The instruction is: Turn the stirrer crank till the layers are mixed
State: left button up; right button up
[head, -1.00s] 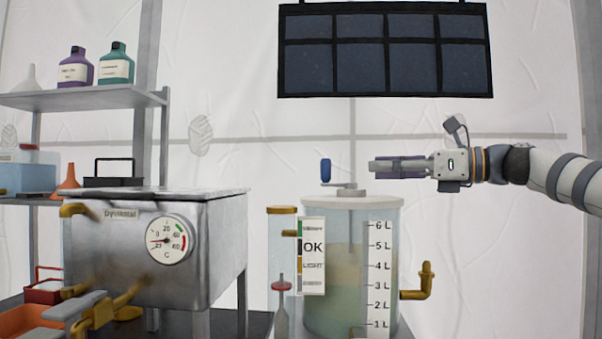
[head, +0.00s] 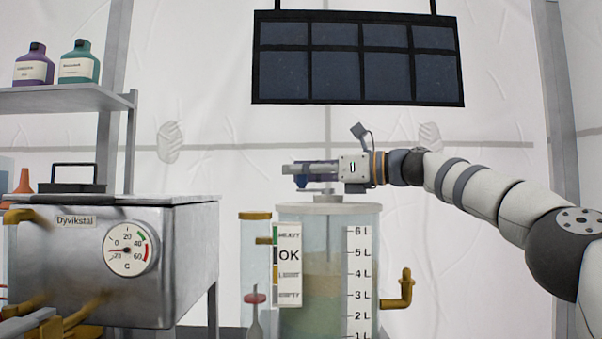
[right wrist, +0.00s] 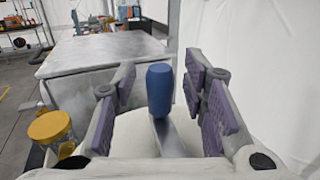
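The stirrer crank has an upright blue handle (right wrist: 160,90) on a grey arm (right wrist: 172,137). It sits on top of a clear tank (head: 375,235). My right gripper (head: 300,173) is level with the handle at the tank's top. In the right wrist view its purple-padded fingers stand apart, with the handle between them and gaps on both sides. In the head view the fingers mostly hide the handle. The liquid in the tank shows a tan layer (head: 325,263) above a greenish layer (head: 312,318). My left gripper is not in view.
A steel box with a dial gauge (head: 131,248) stands left of the tank. A narrow clear tube with a yellow cap (head: 255,215) is beside the tank, near an "OK" label (head: 289,255). A yellow tap (head: 398,290) sticks out at the tank's right. A dark panel (head: 358,58) hangs above.

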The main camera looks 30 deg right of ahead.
grip_shut()
jog(key=shift+r, duration=0.1)
dwell(0.5)
